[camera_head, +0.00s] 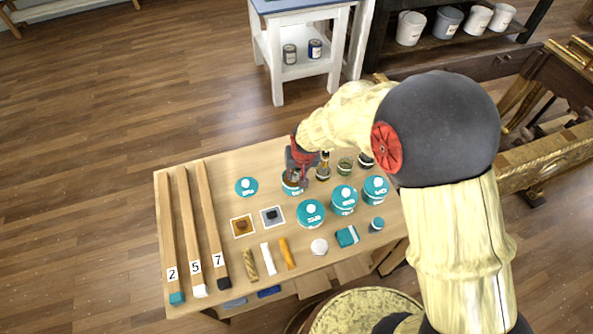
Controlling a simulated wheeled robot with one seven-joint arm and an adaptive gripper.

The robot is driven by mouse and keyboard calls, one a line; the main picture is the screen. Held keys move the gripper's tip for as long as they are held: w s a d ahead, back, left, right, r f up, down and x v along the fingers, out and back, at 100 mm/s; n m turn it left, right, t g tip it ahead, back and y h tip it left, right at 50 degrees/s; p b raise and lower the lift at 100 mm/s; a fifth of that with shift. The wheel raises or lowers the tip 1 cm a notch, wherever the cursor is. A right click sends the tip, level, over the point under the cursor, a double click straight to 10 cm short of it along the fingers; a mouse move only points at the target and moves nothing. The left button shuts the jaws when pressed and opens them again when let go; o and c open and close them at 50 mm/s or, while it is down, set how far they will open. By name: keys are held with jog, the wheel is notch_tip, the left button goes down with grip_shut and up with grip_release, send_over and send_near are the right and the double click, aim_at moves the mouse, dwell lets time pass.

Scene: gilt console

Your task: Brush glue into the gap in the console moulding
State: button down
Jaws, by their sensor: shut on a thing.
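My gripper (299,168) is over the workbench, pointing down at an open pot with a teal label (292,186). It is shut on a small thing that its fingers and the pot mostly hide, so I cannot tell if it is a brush. A teal round lid (246,187) lies flat to the left of the pot. A small jar with an upright handle-like piece (323,170) stands just right of my gripper. The gilt console (545,168) is at the right edge, partly behind my arm. No gap in its moulding can be made out.
Teal-lidded tins (311,211) stand right of centre on the workbench (222,164). Numbered wooden sticks (190,230) lie at the left. Two square swatches, several small sticks and a teal block (347,236) lie in front. A white stand (303,70) is behind. My arm covers the right side.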

jog(key=shift+f, duration=0.5)
dwell(1.2)
jog(key=shift+r, duration=0.1)
jog(key=shift+r+p, duration=2.35)
jog(key=shift+r, duration=1.1)
